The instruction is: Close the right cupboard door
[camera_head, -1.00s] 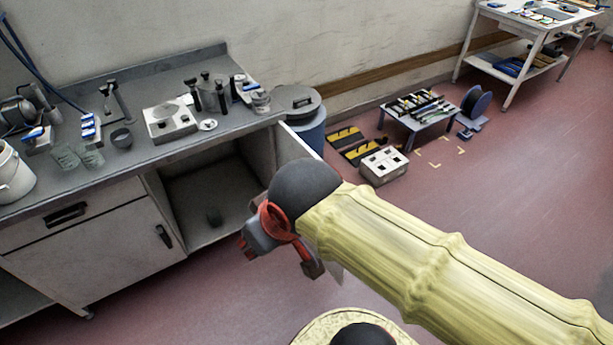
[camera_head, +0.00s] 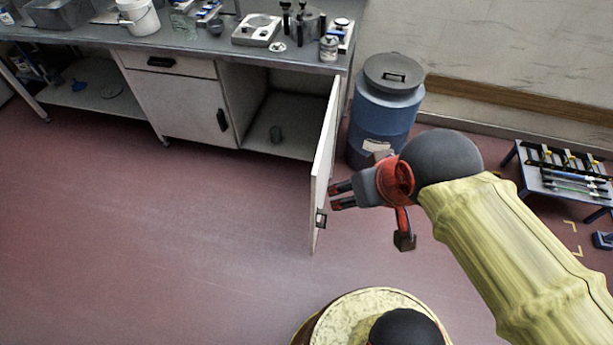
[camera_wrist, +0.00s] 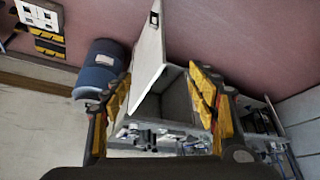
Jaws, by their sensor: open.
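The right cupboard door (camera_head: 325,160) stands wide open, swung out from the right end of the workbench, seen nearly edge-on in the head view. Its dark handle (camera_head: 321,218) is near the free edge. The cupboard interior (camera_head: 285,112) is exposed and holds a small dark cup. My gripper (camera_head: 337,196) is open, with its fingertips close to the door's right-hand face; I cannot tell if they touch it. In the wrist view the door (camera_wrist: 150,55) shows between and beyond the two fingers of my gripper (camera_wrist: 155,100).
A blue barrel (camera_head: 382,112) with a grey lid stands right of the door. The left cupboard door (camera_head: 180,106) is shut. Tools and pots stand on the worktop (camera_head: 200,47). A low tool table (camera_head: 535,175) is at the right. The floor in front (camera_head: 150,230) is clear.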

